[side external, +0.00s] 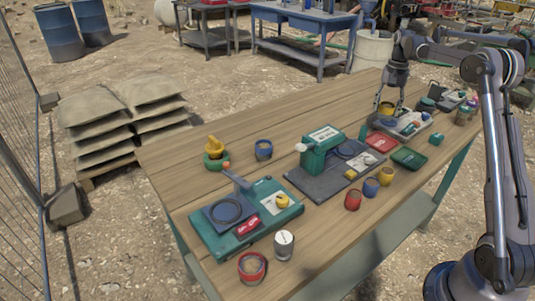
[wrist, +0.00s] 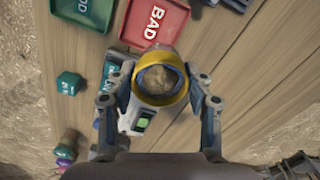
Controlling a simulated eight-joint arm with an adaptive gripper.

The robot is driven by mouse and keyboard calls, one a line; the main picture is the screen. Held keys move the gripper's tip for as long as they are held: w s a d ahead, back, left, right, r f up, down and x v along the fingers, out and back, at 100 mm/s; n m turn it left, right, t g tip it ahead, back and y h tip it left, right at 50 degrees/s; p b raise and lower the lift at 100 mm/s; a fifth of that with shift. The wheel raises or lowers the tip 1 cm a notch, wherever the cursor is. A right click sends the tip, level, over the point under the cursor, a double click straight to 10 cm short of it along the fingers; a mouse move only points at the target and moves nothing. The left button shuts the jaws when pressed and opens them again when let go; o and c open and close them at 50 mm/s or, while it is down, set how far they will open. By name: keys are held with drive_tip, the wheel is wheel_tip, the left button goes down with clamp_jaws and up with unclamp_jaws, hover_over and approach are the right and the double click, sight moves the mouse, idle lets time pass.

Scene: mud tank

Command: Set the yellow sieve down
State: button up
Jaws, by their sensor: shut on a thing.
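The yellow sieve (wrist: 179,97) is a round cup with a yellow rim and a brown, lumpy mass inside. It sits between the fingers of my gripper (wrist: 160,103) in the wrist view, and the gripper is shut on it. In the side external view, my gripper (side external: 388,101) is at the far right part of the wooden table, with the yellow sieve (side external: 386,109) low between its fingers. The sieve is above or beside a grey device (side external: 411,126) there; I cannot tell if they touch. The sieve's underside is hidden.
A red BAD tray (wrist: 154,22) and a green tray (wrist: 83,12) lie close to the sieve. A teal block (wrist: 70,83) is to the left. A green machine (side external: 318,153) and several small cups stand nearer the table's middle. Bare wood (wrist: 245,70) shows right of the sieve.

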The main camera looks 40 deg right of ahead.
drive_tip(key=w+a+f, duration=0.1)
drive_tip(key=w, duration=0.1)
drive_tip(key=w+a+f, duration=0.1)
drive_tip(key=w+f, duration=0.1)
drive_tip(key=w+a+f, duration=0.1)
drive_tip(key=w, duration=0.2)
drive_tip(key=shift+a+f, duration=0.2)
drive_tip(key=shift+f, duration=2.15)
drive_tip(key=shift+f, duration=0.1)
drive_tip(key=o, duration=1.2)
drive_tip(key=shift+c, duration=0.2)
